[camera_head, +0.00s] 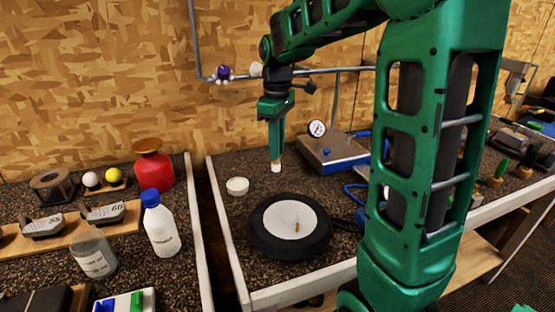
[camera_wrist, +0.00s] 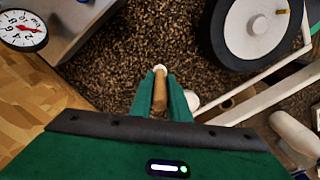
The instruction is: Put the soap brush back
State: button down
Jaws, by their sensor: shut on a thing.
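My gripper (camera_head: 276,160) points straight down over the dark speckled bench, just behind the black-rimmed disc. It is shut on a small brush (camera_head: 276,168), whose pale end shows below the fingertips. In the wrist view, my gripper (camera_wrist: 160,88) has the brush's light wooden handle (camera_wrist: 159,92) between its green fingers, with a whitish end beyond them. The brush looks upright in the head view. I cannot tell whether its tip touches the bench. A small white round dish (camera_head: 237,186) sits to the left of the brush.
A black-rimmed white disc (camera_head: 290,222) lies in front of the gripper. A scale with a dial (camera_head: 332,152) stands behind right. A white bottle (camera_head: 161,225) and red flask (camera_head: 153,168) stand on the left bench, across a gap. A metal rail (camera_head: 330,70) runs above.

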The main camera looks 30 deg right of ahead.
jog(key=shift+d+f, duration=0.25)
jog(key=shift+f, duration=1.9)
jog(key=c, duration=1.7)
grip_release()
jog(key=shift+f, duration=0.1)
notch_tip(320, 180, up, 12)
jog(key=shift+r, duration=0.15)
jog(key=shift+w, duration=0.1)
